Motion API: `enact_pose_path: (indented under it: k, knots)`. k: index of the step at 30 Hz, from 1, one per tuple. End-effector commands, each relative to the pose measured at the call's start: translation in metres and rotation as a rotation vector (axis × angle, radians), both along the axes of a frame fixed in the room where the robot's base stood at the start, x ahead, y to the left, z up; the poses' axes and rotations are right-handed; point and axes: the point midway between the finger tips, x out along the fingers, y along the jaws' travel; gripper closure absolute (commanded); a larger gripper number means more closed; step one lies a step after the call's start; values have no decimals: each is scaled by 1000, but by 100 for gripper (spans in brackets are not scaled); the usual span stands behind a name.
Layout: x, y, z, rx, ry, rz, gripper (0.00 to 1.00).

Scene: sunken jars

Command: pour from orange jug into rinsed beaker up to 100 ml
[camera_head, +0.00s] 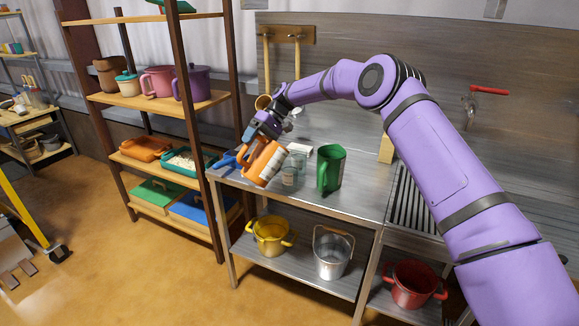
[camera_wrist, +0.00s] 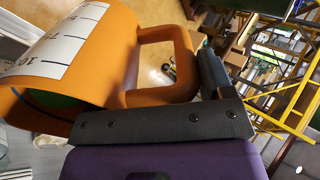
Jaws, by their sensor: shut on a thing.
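The orange jug (camera_head: 265,163) is held tilted over the left part of the metal bench, its white scale label facing outward. My gripper (camera_head: 254,140) is shut on it at the handle side. In the wrist view the jug (camera_wrist: 105,55) fills the upper left, its handle by the dark finger; something green shows at its mouth, and I cannot tell what. A clear glass beaker (camera_head: 291,172) stands on the bench just right of the jug. Its contents and marks are too small to read, and I cannot tell whether anything is flowing.
A green jug (camera_head: 331,168) stands close to the right of the beaker. A white block (camera_head: 300,149) lies behind. A blue item (camera_head: 226,160) lies at the bench's left end. Shelving (camera_head: 179,112) stands at left. Buckets sit on the lower shelf. The bench front is clear.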

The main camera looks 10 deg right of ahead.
Motion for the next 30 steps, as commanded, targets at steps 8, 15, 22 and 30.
enact_pose_path:
  k: [8, 15, 22, 30]
  knots:
    - [0, 1, 1, 0, 1, 1, 74]
    - [1, -1, 4, 23, 17, 2, 74]
    - [2, -3, 8, 44, 31, 2, 74]
    - [4, -6, 11, 72, 49, 1, 74]
